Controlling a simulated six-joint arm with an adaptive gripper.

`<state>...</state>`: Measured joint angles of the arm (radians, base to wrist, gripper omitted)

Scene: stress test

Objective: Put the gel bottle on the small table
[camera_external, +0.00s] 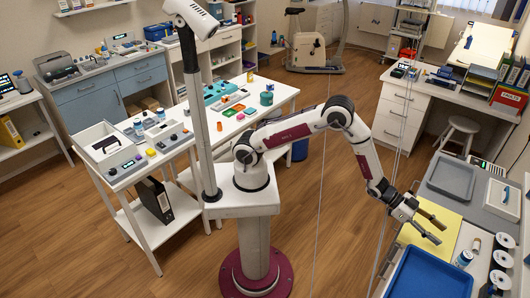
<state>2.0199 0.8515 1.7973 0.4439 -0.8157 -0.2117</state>
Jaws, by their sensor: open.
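My gripper (441,235) is open and empty, its two fingers spread above the yellow sheet (452,222) on the right-hand bench. A small white and blue bottle (463,259) stands on this bench, below and to the right of the fingers and apart from them. A small pale item with an orange part (476,244) is just above it. Other small bottles (138,127) stand on a white table (128,181) at the left. I cannot tell which bottle is the gel bottle or which table is the small table.
A blue tray (432,274) lies at the front of the right bench. Several white rolls with dark centres (503,242) line its right side. A grey tray (452,179) lies behind the yellow sheet. A white stool (458,134) stands on the floor behind the bench.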

